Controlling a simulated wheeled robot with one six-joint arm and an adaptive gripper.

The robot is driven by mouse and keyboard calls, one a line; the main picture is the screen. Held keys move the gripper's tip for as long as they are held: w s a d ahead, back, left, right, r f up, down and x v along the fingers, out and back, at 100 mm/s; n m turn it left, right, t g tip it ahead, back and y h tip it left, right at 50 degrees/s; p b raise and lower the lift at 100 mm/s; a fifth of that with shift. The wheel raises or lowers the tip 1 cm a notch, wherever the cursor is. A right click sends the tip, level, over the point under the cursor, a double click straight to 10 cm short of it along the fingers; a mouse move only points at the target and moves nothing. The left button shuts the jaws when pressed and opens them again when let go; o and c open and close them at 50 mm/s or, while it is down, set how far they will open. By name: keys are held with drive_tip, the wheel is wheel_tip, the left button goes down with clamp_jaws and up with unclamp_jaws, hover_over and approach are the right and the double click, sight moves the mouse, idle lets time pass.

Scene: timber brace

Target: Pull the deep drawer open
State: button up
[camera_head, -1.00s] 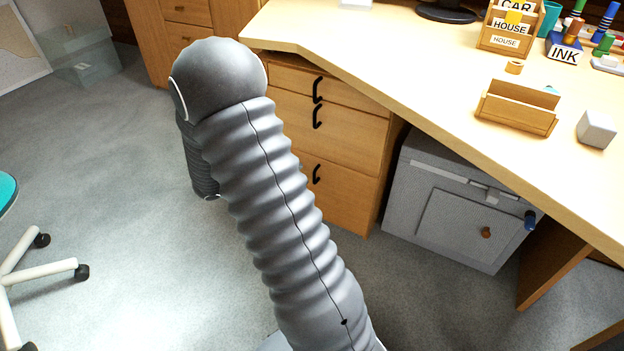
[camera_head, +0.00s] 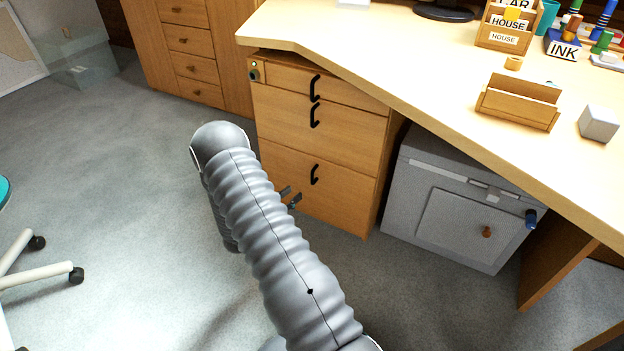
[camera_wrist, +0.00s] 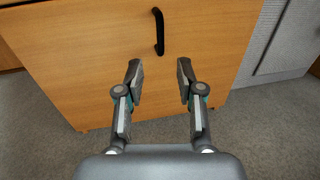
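The deep drawer (camera_head: 338,190) is the bottom, tall-fronted drawer of the wooden pedestal under the desk. Its front looks flush with the pedestal, so it is shut. Its black handle (camera_head: 314,174) is a short upright bar. In the wrist view the handle (camera_wrist: 158,32) stands above and between the fingertips, apart from them. My gripper (camera_wrist: 159,75) is open and empty in front of the lower drawer front. In the head view my gripper (camera_head: 291,197) is mostly hidden behind my arm, with the finger ends showing below and left of the handle.
Two shallower drawers (camera_head: 316,118) with black handles sit above. A grey cabinet (camera_head: 450,200) stands to the right under the desk (camera_head: 400,70). A chair's wheeled base (camera_head: 40,270) is at far left. The carpet (camera_head: 130,180) left of my arm is clear.

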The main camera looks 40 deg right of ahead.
sight(312, 181)
drive_tip(key=d, duration=0.3)
drive_tip(key=w+d, duration=0.1)
drive_tip(key=d, duration=0.3)
drive_tip(key=w+d, duration=0.1)
drive_tip(key=d, duration=0.2)
drive_tip(key=shift+d, duration=0.35)
clamp_jaws()
